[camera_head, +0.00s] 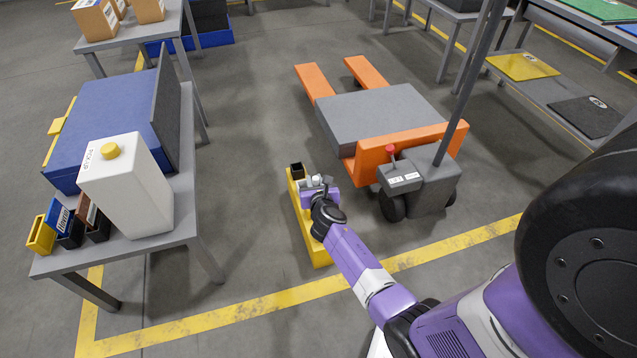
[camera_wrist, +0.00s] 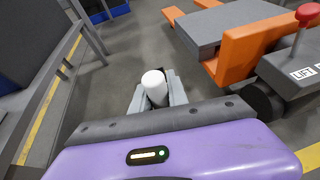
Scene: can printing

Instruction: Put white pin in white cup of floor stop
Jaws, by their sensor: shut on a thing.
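The floor stop (camera_head: 308,232) is a long yellow bar lying on the floor between the left table and the pallet truck. A dark, brownish cup (camera_head: 296,170) stands at its far end. My gripper (camera_head: 313,182) is over the far part of the bar, close to that cup. It is shut on the white pin, whose rounded white top (camera_wrist: 155,86) shows between the grey fingers (camera_wrist: 157,97) in the wrist view. I cannot make out a white cup; my gripper covers part of the bar. The pin's lower end is hidden, so I cannot tell whether it touches anything.
An orange and grey pallet truck (camera_head: 375,115) stands close on the right. A grey table (camera_head: 160,245) on the left holds a white container (camera_head: 128,190), a blue case (camera_head: 105,130) and small bins. Floor ahead is open.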

